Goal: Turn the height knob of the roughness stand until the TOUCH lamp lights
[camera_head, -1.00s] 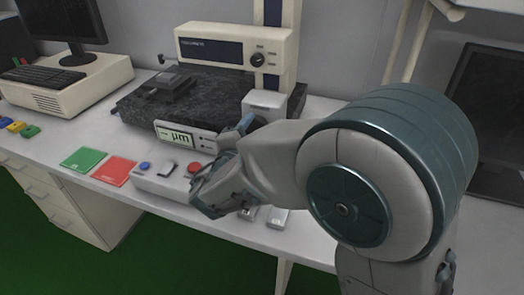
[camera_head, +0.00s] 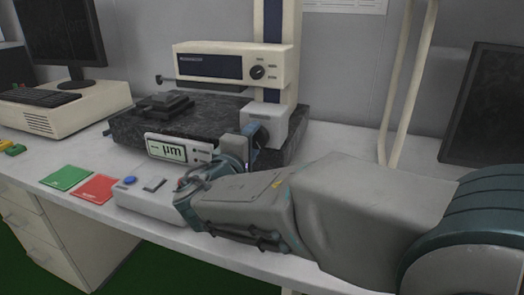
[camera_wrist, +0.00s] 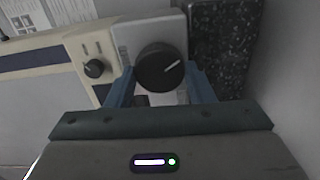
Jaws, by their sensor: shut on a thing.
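The height knob (camera_wrist: 160,66) is a black round knob with a white pointer line, on a light grey housing (camera_head: 270,117) at the foot of the stand's column. The pointer tilts up to the right in the wrist view. My gripper (camera_wrist: 160,77) has its blue fingers on either side of the knob and is shut on it. In the head view my gripper (camera_head: 254,142) reaches the housing's front and hides most of the knob. The roughness stand's drive unit (camera_head: 225,62) is cream and dark blue with a small black dial. I cannot make out a lit TOUCH lamp.
A display reading "µm" (camera_head: 179,150) sits before the dark granite base (camera_head: 210,115). A control box (camera_head: 150,199) with a blue button lies in front, partly behind my arm. Green (camera_head: 66,177) and red (camera_head: 97,188) pads lie left. A dark monitor (camera_head: 488,105) stands right.

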